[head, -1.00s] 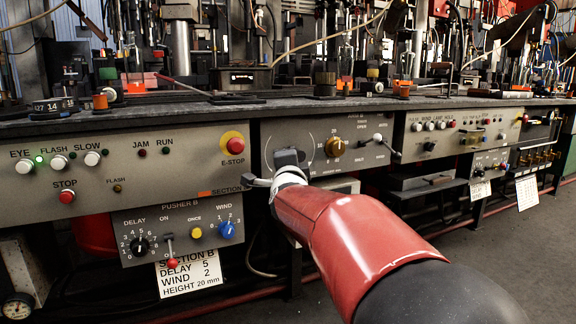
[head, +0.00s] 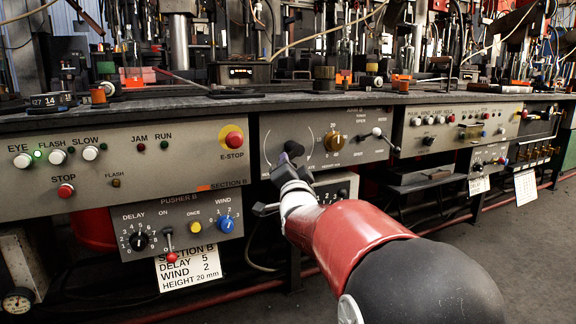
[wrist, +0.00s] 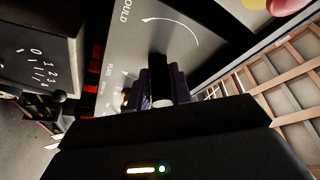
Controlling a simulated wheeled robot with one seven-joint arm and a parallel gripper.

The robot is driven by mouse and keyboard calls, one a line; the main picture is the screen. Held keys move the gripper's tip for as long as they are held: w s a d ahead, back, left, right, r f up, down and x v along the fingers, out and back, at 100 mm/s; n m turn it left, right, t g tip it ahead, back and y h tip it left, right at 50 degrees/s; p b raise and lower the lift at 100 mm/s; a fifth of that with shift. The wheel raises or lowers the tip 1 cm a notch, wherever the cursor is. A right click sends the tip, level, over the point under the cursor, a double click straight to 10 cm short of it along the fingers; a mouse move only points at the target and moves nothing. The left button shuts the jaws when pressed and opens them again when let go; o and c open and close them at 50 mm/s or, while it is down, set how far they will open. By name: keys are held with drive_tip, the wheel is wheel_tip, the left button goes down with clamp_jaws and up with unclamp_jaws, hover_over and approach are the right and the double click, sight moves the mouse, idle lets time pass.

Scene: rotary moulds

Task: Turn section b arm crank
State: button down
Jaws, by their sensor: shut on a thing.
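The section B arm crank shows in the head view as a dark handle (head: 294,148) on the grey panel, at the lower edge of a curved scale. My gripper (head: 285,163) reaches it from below and hides much of it. In the wrist view the black upright handle (wrist: 158,68) stands between the purple-grey finger pads of my gripper (wrist: 163,90). The pads are shut on it, touching both sides. An arc with an arrow is printed on the panel beyond. The crank's pivot and arm are hidden.
A brass dial (head: 334,142) and a small lever with a white knob (head: 377,132) sit right of the crank. A red E-stop (head: 233,138) is on the left panel. The pusher B box (head: 178,225) hangs below. Dark floor lies open at the right.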

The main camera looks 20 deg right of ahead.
drive_tip(key=shift+d+r, duration=0.1)
drive_tip(key=shift+r, duration=0.2)
drive_tip(key=c, duration=1.3)
unclamp_jaws()
drive_tip(key=shift+f, duration=0.1)
drive_tip(key=shift+f, duration=0.1)
drive_tip(key=v, duration=0.7)
drive_tip(key=shift+s, duration=0.3)
drive_tip(key=shift+f, duration=0.15)
